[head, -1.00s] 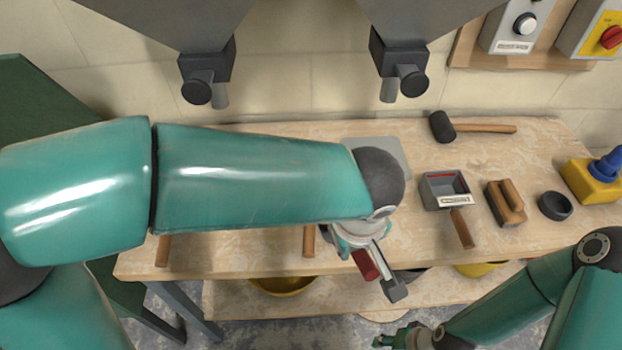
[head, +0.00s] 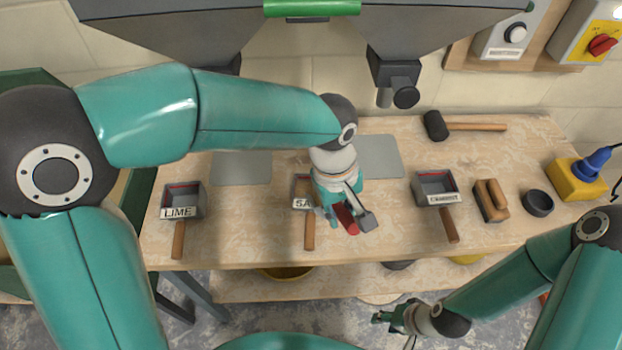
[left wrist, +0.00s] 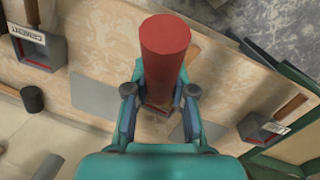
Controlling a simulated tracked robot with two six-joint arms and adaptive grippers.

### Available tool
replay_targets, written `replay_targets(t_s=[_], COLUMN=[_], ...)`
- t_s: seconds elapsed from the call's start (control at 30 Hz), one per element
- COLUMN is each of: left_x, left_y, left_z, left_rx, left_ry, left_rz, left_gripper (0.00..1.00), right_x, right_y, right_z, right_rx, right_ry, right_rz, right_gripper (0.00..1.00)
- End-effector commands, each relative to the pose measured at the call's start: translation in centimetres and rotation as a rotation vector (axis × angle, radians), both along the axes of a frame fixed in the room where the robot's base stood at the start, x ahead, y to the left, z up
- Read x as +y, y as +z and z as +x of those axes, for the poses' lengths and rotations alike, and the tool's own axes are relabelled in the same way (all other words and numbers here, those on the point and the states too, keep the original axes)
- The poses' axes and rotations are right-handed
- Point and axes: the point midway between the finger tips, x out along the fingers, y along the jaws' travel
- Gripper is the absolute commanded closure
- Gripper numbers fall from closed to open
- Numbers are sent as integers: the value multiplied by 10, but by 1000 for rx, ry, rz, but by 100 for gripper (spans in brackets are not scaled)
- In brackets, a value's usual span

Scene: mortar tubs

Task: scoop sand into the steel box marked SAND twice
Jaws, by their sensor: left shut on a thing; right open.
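My left gripper (head: 343,212) is shut on a red cylindrical handle (head: 348,219), which fills the space between its fingers in the left wrist view (left wrist: 165,55). The rest of the held tool is hidden. The steel box marked SAND (head: 301,190) stands on the bench directly left of this gripper in the head view. The gripper covers its right part, so only "SA" of the label shows. Its wooden handle (head: 309,232) points to the front edge. My right gripper (head: 392,318) is open and empty, low in front of the bench.
The LIME box (head: 183,201) stands left, the CEMENT box (head: 436,189) right. Grey hoppers with dark spouts (head: 395,82) hang above. Green-edged container walls (head: 140,215) stand left.

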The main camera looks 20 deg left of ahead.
Motion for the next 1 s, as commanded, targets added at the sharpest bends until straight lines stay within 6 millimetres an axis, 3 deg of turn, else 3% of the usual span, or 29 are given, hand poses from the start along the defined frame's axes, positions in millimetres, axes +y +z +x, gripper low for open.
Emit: replay_targets(t_s=[0.4, 1.0], left_x=[12, 25], left_y=[16, 32], left_z=[19, 39], left_rx=[87, 212], left_ry=[4, 4], left_rz=[-59, -141], left_gripper=[100, 100], right_x=[0, 0], right_y=[38, 74], right_z=[0, 0], right_rx=[0, -1], right_ry=[0, 0], right_rz=[0, 0], right_gripper=[59, 59])
